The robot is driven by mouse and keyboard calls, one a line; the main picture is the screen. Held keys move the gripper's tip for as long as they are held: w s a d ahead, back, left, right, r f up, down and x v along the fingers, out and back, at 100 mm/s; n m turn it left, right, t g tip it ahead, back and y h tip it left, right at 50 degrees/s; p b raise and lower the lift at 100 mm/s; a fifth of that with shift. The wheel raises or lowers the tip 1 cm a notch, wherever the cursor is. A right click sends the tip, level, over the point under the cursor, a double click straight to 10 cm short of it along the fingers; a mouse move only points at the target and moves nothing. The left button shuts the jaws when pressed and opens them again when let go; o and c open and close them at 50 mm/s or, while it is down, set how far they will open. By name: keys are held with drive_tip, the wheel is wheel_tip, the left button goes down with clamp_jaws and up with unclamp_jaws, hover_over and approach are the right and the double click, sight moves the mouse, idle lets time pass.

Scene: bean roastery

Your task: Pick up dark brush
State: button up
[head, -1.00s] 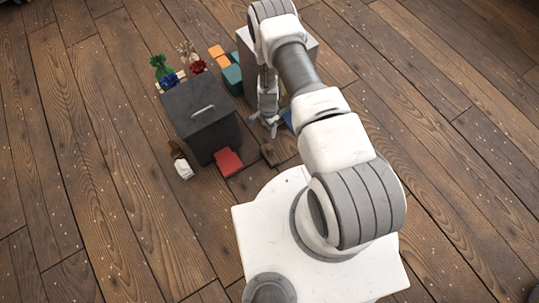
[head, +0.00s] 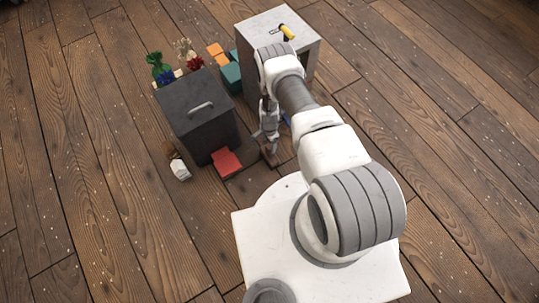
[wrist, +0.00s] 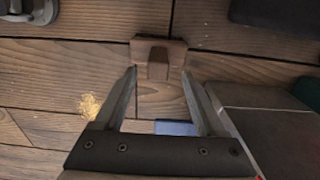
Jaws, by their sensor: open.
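A small brown block-shaped thing with a raised middle, which looks like the dark brush (wrist: 158,56), lies on the wooden floor just beyond my fingertips in the wrist view. In the head view the dark brush (head: 269,153) lies right of the red piece, beneath my gripper (head: 267,139). My gripper (wrist: 146,72) is open and empty, pointing down, with its fingers spread to either side of the brush's line. I cannot tell whether the fingertips reach down beside it.
A dark box with a handle (head: 200,115) stands left of my gripper, with a red piece (head: 227,162) at its foot. A pale stand (head: 262,32) holding a yellow-handled tool (head: 288,33) is behind. A blue item (wrist: 176,128) lies near the fingers. Open floor lies left.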

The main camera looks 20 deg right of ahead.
sight(269, 147)
wheel_tip(269, 147, down, 4)
drive_tip(key=shift+s+r+b, duration=0.1)
drive_tip(key=shift+s+b, duration=0.05)
drive_tip(key=shift+b, duration=0.6)
clamp_jaws()
drive_tip(key=shift+r, duration=0.1)
idle(0.6)
